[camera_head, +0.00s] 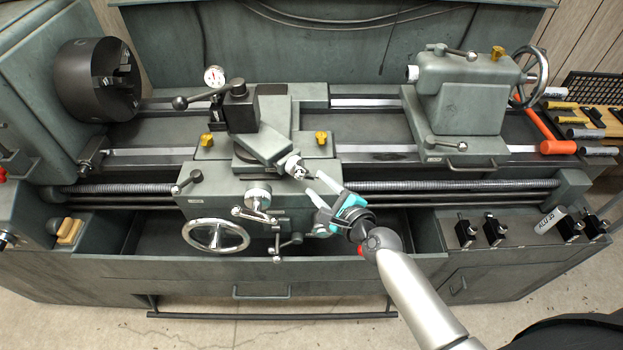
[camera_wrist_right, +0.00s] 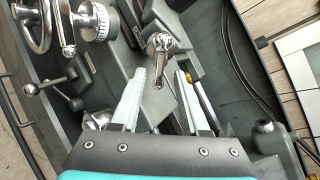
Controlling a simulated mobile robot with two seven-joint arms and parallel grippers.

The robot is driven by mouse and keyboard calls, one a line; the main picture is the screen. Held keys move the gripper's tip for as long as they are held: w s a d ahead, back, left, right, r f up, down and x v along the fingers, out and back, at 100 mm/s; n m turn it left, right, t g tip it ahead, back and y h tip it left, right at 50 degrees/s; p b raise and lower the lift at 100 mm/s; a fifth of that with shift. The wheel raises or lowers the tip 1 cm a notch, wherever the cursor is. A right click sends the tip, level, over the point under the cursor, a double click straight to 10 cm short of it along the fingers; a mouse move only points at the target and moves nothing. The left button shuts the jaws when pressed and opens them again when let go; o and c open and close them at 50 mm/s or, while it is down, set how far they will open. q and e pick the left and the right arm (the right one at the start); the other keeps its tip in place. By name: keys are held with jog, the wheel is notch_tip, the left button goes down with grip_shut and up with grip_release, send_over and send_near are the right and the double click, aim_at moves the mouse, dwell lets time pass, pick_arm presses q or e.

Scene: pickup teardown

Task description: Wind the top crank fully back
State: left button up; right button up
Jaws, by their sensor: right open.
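The top crank (camera_head: 292,168) is a small bright metal crank on the lower right end of the angled top slide (camera_head: 265,146). In the right wrist view the crank (camera_wrist_right: 160,43) shows a round end and a short arm reaching toward me. My right gripper (camera_head: 314,184), grey fingers on a teal body, is open just to the lower right of the crank. In the right wrist view the fingertips (camera_wrist_right: 161,70) stand apart on either side of the crank's arm; I see no clear contact. My left gripper is not in view.
The lathe carriage carries a cross-slide dial (camera_head: 258,195), a large handwheel (camera_head: 216,236) and black-knobbed levers close by. The chuck (camera_head: 97,79) is at the left, the tailstock (camera_head: 460,91) at the right. The bed between carriage and tailstock is clear.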

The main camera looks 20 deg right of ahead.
aim_at(311, 179)
jog(key=shift+b+x, duration=0.3)
jog(key=shift+x, duration=1.65)
grip_shut()
